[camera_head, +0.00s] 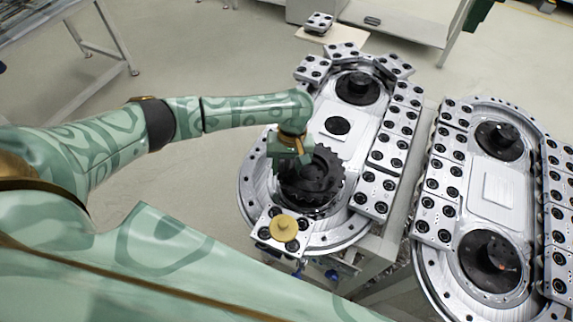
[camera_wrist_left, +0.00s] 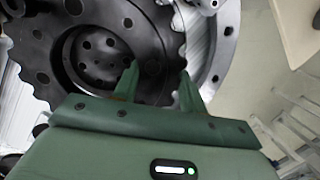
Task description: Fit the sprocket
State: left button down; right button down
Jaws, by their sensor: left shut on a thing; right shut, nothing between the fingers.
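The dark toothed sprocket (camera_head: 325,178) is at the near end of the left ring track (camera_head: 258,190). In the left wrist view the sprocket (camera_wrist_left: 152,28) shows as a wide dark ring around a round bolted hub (camera_wrist_left: 100,58). I cannot tell whether it sits fully down on its seat. My left gripper (camera_head: 284,164) is at the sprocket's left edge, shut on its rim; in the left wrist view its fingers (camera_wrist_left: 158,76) straddle the rim. The far hub (camera_head: 357,88) of this track is dark and round. My right gripper is not in view.
Silver track blocks (camera_head: 378,190) line the right side. A second ring track (camera_head: 440,270) stands close on the right. A loose block (camera_head: 319,22) lies on a board behind. Open floor lies left.

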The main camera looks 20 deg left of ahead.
pick_arm(q)
jog(key=shift+s+a+h+p, duration=0.1)
jog(key=shift+s+h+p, duration=0.2)
jog(key=shift+h+p, duration=0.15)
jog(key=shift+w+t, duration=0.15)
jog(key=shift+t, duration=0.15)
jog(key=shift+r, duration=0.1)
dwell(0.3)
jog(key=shift+p, duration=0.85)
jog(key=shift+n, duration=0.3)
jog(key=shift+f, duration=0.25)
